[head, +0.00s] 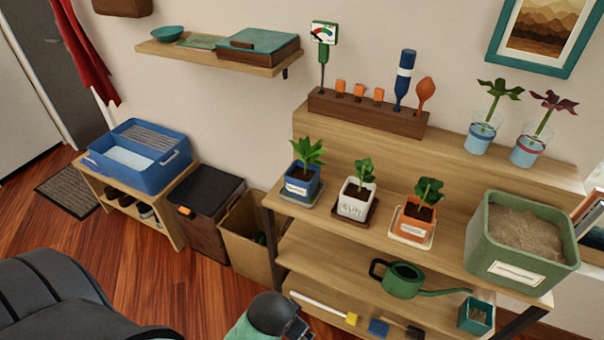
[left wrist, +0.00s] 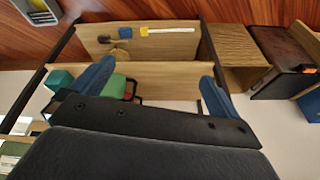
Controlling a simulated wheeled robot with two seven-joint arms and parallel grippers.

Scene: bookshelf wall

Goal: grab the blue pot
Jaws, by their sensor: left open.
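The blue pot (head: 301,187) holds a leafy green plant and has a pale label. In the head view only part of my left arm shows at the bottom edge, below and apart from the blue pot. I cannot make out the blue pot in the wrist view.
A green watering can (head: 403,280) is on the lower tier, with a yellow-ended tool (head: 322,307) below. A large green planter (head: 520,240) fills the right end. A wooden tool rack (head: 365,112) stands behind the pots. A cardboard box (head: 250,230) sits left of the shelf.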

